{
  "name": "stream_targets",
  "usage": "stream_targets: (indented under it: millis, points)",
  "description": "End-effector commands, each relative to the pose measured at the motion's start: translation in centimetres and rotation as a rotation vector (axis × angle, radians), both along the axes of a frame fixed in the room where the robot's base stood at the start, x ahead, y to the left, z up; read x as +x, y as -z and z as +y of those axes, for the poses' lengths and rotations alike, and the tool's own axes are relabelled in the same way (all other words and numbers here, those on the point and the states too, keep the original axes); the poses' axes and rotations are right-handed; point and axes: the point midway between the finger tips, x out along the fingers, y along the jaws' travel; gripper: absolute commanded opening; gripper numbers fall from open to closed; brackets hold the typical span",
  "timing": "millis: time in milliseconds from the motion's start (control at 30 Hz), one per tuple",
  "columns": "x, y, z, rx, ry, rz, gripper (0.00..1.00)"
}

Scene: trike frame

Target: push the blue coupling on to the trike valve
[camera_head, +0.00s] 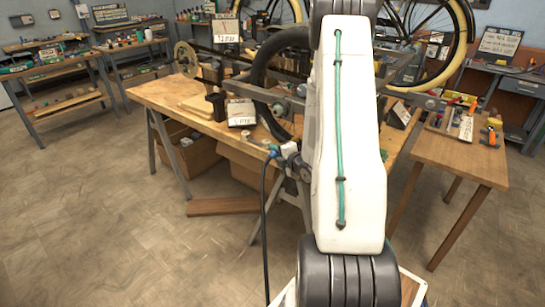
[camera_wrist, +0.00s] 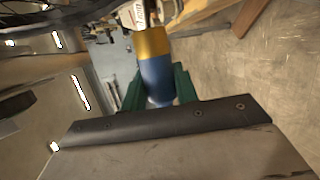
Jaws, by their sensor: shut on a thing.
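The blue coupling (camera_wrist: 157,78) has a brass-coloured collar at its far end. In the wrist view it sits between the green jaws of my gripper (camera_wrist: 159,88), which is shut on it. In the head view the coupling shows small and blue (camera_head: 273,154), just in front of the workbench's front edge, with a dark hose (camera_head: 264,210) hanging below. The trike frame's dark wheel (camera_head: 262,75) stands on the bench, partly behind my white arm. I cannot make out the trike valve, or whether the coupling touches anything.
The wooden workbench (camera_head: 165,95) carries a small sign (camera_head: 241,113) and a black block. Cardboard boxes (camera_head: 188,155) stand under it. A side table (camera_head: 455,158) with tools is at the right. The floor at the left is clear.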

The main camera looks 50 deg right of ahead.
Motion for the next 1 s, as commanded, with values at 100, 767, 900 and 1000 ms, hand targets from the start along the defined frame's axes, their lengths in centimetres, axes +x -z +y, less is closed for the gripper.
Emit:
stream_targets:
  millis: [100,767,900,1000]
  points:
    - [0.1,0.0,-1.0,-0.001,0.0,0.0,0.03]
    - [0.1,0.0,-1.9,-0.001,0.0,0.0,0.03]
    - [0.1,0.0,-1.9,-0.001,0.0,-0.001,0.03]
    - [0.1,-0.1,-1.9,-0.001,0.0,0.0,0.03]
